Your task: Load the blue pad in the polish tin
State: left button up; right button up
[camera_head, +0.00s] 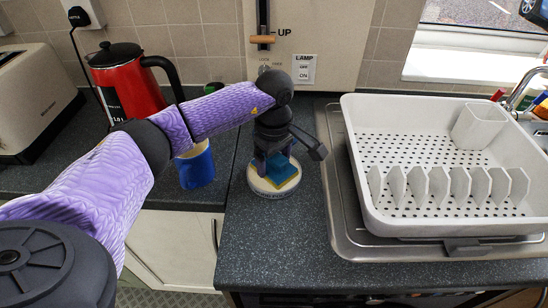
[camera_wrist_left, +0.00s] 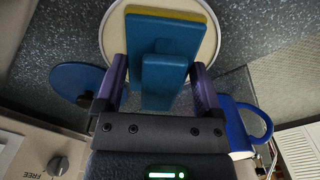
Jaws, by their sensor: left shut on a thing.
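The blue pad (camera_head: 291,180) has a yellow layer along one edge and a raised blue grip block (camera_wrist_left: 165,82), seen in the left wrist view. My left gripper (camera_head: 272,158) points down and is shut on that block; its purple fingers flank it in the left wrist view (camera_wrist_left: 161,88). The polish tin (camera_head: 262,190) is round, with a pale cream inside, directly below the pad; its rim also shows in the left wrist view (camera_wrist_left: 108,38). I cannot tell whether the pad touches the cream. My right gripper is not in view.
A blue mug (camera_head: 196,167) stands left of the tin, behind my forearm. A white dish rack (camera_head: 360,200) on a metal tray is to the right. A red kettle (camera_head: 130,85) and toaster (camera_head: 35,90) are at left. A blue disc (camera_wrist_left: 75,82) lies beside the tin. Counter in front is clear.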

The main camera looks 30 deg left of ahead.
pick_arm(q)
jog(key=shift+r+p, duration=2.65)
jog(key=shift+r, duration=0.9)
jog(key=shift+f, duration=0.1)
